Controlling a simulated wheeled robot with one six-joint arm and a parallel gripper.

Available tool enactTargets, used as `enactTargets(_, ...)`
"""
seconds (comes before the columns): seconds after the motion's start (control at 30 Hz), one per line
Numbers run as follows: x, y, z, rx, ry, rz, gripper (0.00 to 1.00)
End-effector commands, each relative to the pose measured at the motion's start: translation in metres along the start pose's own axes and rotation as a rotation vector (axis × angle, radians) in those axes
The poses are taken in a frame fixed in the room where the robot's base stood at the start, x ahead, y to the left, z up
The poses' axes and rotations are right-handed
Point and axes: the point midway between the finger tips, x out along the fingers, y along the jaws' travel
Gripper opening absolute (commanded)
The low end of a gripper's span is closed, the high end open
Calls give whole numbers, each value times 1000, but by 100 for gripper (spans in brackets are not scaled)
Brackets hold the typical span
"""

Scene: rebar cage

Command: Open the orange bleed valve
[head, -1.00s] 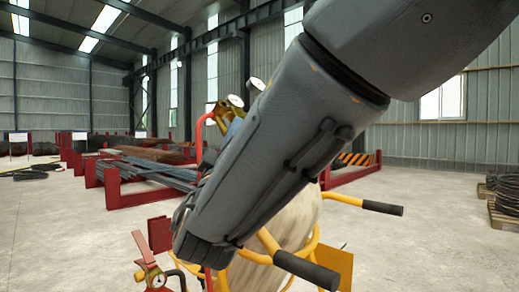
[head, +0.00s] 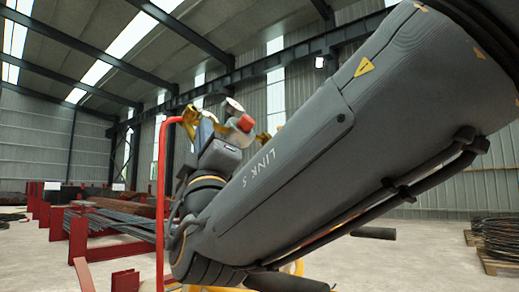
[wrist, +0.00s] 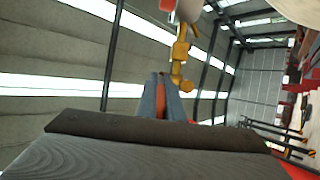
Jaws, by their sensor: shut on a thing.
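The orange bleed valve (wrist: 160,100) shows as an orange strip between the two blue-grey fingers of my gripper (wrist: 161,82) in the wrist view. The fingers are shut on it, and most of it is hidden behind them. Brass fittings (wrist: 180,55) rise just beyond the fingertips. In the head view, my gripper (head: 205,128) is small and partly behind my arm, beside the brass fittings (head: 190,116). The orange valve cannot be made out clearly there.
A red upright pipe (head: 161,200) stands left of my arm. A round gauge (head: 234,105) and a red cap (head: 245,122) sit near the fittings. Red racks (head: 78,240) with steel bars stand on the left. Coils lie on a pallet (head: 478,240) at right.

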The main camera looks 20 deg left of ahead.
Motion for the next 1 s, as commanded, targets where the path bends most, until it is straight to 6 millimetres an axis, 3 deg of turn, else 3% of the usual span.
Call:
enactTargets(0.6, 2, 0, -6, 7, 20, 1, 0)
enactTargets(0.63, 2, 0, -6, 7, 20, 1, 12)
enactTargets(0.67, 2, 0, -6, 7, 20, 1, 15)
enactTargets(1.0, 0, -1, -5, 6, 19, -1, 15)
